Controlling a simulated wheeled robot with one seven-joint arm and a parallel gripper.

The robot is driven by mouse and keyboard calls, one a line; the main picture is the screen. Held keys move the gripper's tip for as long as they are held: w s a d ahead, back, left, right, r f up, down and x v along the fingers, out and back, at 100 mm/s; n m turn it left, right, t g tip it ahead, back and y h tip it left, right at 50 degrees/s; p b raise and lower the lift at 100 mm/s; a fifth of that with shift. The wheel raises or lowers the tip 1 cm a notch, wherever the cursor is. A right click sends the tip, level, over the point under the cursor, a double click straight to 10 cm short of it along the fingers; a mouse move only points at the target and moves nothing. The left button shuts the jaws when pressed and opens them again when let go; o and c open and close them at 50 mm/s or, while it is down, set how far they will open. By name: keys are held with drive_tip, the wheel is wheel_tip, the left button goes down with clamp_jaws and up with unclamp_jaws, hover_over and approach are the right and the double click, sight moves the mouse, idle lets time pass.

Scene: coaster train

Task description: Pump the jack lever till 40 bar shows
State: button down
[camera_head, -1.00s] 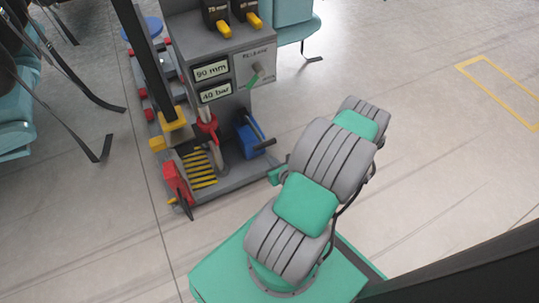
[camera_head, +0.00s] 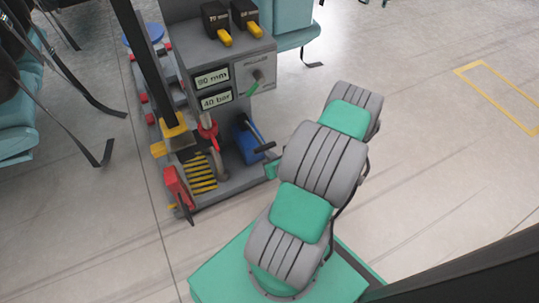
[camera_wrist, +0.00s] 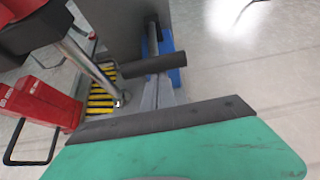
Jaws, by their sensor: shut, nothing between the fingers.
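The jack is a blue pump unit (camera_head: 246,142) standing on the grey base of the cart, and it also shows in the wrist view (camera_wrist: 178,77). Its lever ends in a dark cylindrical grip (camera_head: 265,148), which lies across the upper middle of the wrist view (camera_wrist: 153,66). The lower display (camera_head: 215,100) reads 40 bar, and the upper display (camera_head: 212,78) reads 90 mm. My green gripper (camera_head: 271,171) is just below and beside the grip in the head view, mostly hidden by my arm. In the wrist view my gripper (camera_wrist: 165,120) is shut and empty, apart from the grip.
A green release lever (camera_head: 252,88) is on the panel at right. Two black units with yellow handles (camera_head: 231,22) stand on top. A red box (camera_head: 178,190) and a yellow-black striped plate (camera_head: 200,175) are left of the pump.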

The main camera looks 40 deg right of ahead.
drive_tip(key=shift+f, duration=0.1)
wheel_tip(320, 180, down, 4)
drive_tip(key=b, duration=0.4)
drive_tip(key=p+v, duration=0.5)
drive_tip(key=v, duration=0.6)
drive_tip(key=shift+w+r, duration=0.1)
drive_tip(key=shift+r, duration=0.15)
idle(0.7)
